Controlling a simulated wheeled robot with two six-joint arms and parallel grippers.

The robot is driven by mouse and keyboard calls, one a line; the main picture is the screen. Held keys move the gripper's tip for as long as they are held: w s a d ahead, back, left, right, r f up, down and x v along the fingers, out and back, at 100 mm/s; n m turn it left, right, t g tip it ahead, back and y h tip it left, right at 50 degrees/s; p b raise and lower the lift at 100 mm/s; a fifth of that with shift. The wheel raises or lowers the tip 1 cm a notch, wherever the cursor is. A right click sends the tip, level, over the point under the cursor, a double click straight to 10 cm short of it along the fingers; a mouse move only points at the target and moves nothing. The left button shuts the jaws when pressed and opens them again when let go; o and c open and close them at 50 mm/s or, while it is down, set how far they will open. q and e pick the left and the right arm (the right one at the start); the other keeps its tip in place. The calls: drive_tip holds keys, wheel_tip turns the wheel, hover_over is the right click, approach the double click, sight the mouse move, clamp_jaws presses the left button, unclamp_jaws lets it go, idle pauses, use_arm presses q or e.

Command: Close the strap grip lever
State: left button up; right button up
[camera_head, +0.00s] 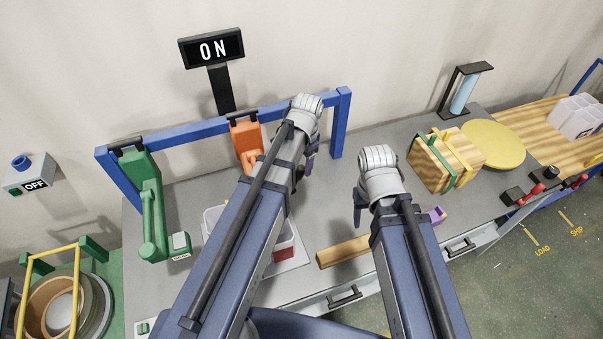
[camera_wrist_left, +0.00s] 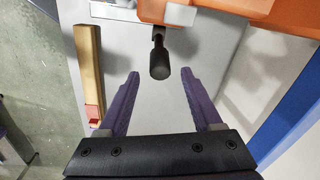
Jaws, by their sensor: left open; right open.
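An orange tool (camera_head: 246,142) hangs on a blue rail behind the table; its underside shows at the top of the left wrist view (camera_wrist_left: 210,12). A short black-knobbed handle (camera_wrist_left: 160,58) sticks out from it. I cannot tell whether this is the strap grip lever. My left gripper (camera_head: 309,155) is open and empty to the right of the orange tool. Its purple fingertips (camera_wrist_left: 159,74) flank the knob in the picture, with gaps on both sides; depth is unclear. My right gripper (camera_head: 395,210) is open over the table's front, its fingers partly hidden by its arm.
A green tool (camera_head: 150,200) hangs at the rail's left end. A wooden bar (camera_head: 342,251) lies near the front edge. A strapped wooden block (camera_head: 430,168) and yellow disc (camera_head: 494,145) stand right. A bin (camera_head: 210,215) is partly behind my left arm. A sign (camera_head: 212,47) reads ON.

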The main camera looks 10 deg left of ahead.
sight(301, 168)
use_arm(q)
wheel_tip(301, 168, down, 4)
drive_tip(key=shift+w+a+r+b, duration=0.15)
drive_tip(key=shift+r+b, duration=0.05)
drive_tip(key=shift+b, duration=1.05)
use_arm(e)
wheel_tip(301, 168, down, 4)
drive_tip(key=shift+r, duration=0.25)
use_arm(q)
clamp_jaws()
